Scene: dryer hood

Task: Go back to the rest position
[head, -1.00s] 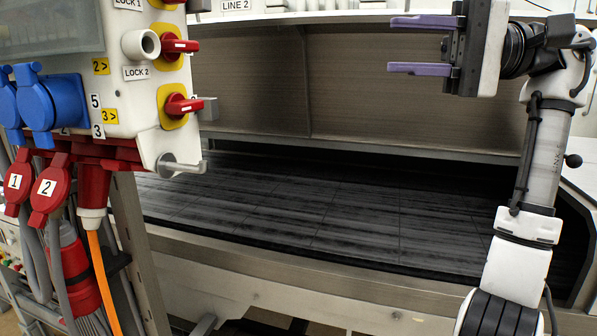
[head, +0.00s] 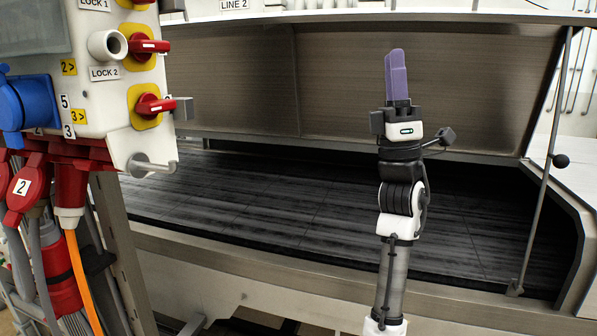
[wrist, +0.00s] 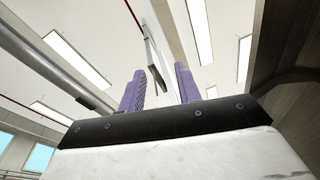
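My gripper (head: 396,62) is in front of the dryer's steel hood panel in the head view, its two purple fingers pointing up. The fingers overlap there because I see them from the side. In the wrist view my gripper (wrist: 160,70) has its fingers apart with nothing between them, and the ceiling shows behind. My forearm stands nearly upright below it, in front of the dark slatted dryer bed (head: 270,215). The gripper looks clear of the hood and holds nothing.
A control box (head: 100,100) with red LOCK switches, a blue socket (head: 28,104) and red plugs stands at the left. A steel hood panel (head: 225,80) spans the back. A thin rod (head: 545,200) with a black knob stands right of my arm. Ceiling lights (wrist: 75,58) show above.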

